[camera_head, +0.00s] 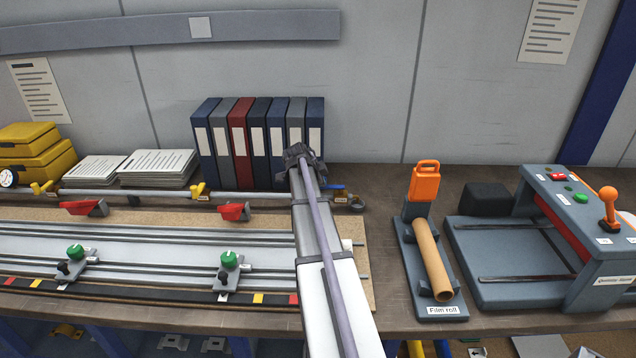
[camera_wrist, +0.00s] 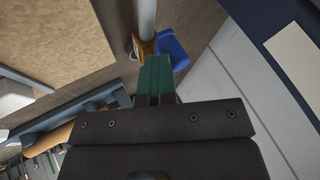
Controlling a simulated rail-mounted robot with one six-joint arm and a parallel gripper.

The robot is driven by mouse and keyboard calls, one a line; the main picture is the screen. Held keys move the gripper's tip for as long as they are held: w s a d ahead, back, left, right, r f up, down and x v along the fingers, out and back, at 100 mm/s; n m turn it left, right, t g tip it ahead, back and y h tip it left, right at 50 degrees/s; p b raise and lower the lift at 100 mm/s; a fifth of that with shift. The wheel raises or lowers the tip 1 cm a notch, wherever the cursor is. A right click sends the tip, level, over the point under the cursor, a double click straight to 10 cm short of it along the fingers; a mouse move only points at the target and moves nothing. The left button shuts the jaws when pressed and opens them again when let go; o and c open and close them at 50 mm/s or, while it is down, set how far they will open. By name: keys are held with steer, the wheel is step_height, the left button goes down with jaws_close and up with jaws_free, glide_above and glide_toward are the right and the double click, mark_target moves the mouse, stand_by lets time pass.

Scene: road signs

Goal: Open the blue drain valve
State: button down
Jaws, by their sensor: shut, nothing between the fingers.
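The blue drain valve (camera_head: 335,188) is a blue lever on the right end of a grey pipe along the back of the bench. In the wrist view the blue lever (camera_wrist: 172,48) shows just beyond my fingertips, partly hidden by them, beside an orange-yellow fitting (camera_wrist: 146,46) on the pipe. My gripper (camera_wrist: 155,62) is shut and empty, its green fingers together. The fingertips look very near or against the lever; I cannot tell if they touch. In the head view my arm hides the gripper and part of the pipe.
A row of binders (camera_head: 258,145) stands behind the pipe. Yellow valves (camera_head: 198,190) sit further left on it. A rail fixture with green knobs (camera_head: 228,260) lies in front. A film roll stand (camera_head: 428,255) and a grey machine (camera_head: 540,240) stand at the right.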

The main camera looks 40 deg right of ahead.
steer(key=a+f+p+v, duration=0.1)
steer(key=a+p+v, duration=0.1)
steer(key=p+v, duration=0.6)
steer(key=v, duration=0.3)
steer(key=shift+s+a+r, duration=0.2)
steer(key=shift+s+a, duration=0.15)
stand_by(1.8)
